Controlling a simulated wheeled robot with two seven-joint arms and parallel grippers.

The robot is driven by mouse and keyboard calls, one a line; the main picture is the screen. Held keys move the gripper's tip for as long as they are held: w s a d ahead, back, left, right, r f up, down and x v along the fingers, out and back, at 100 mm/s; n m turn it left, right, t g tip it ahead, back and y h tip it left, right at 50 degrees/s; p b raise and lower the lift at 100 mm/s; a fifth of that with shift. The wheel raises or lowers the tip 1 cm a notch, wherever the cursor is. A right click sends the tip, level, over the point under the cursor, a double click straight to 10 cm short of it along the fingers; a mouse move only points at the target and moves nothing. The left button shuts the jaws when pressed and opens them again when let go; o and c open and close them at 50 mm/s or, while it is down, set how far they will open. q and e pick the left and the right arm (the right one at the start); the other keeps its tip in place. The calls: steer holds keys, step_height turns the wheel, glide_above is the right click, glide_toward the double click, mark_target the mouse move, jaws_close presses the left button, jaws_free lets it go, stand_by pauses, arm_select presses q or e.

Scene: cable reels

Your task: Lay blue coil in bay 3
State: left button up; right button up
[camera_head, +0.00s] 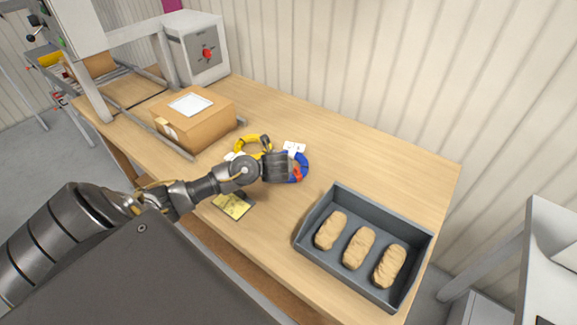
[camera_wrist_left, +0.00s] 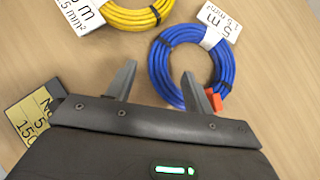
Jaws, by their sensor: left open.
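The blue coil (camera_head: 305,163) lies on the wooden table, partly hidden behind my left gripper (camera_head: 286,170) in the head view. In the left wrist view the blue coil (camera_wrist_left: 222,68) shows a white label at its top and an orange piece at its lower right. My left gripper (camera_wrist_left: 160,70) is open and empty there. One finger shows left of the coil and the other over its hollow, so the coil's left band lies between them in the picture. I cannot tell the fingertips' height. No bay numbered 3 can be made out. My right gripper is not in view.
A yellow coil (camera_head: 252,138) lies beside the blue one, with a yellow-black card (camera_head: 233,206) nearer the front edge. A grey tray (camera_head: 308,232) holding three tan lumps stands at right. A cardboard box (camera_head: 215,118) stands at left. The table behind the tray is clear.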

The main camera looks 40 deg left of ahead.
arm_select(q)
steer(key=shift+x, duration=2.75)
steer(key=shift+a+r, duration=0.1)
steer(key=shift+r, duration=0.05)
jaws_close()
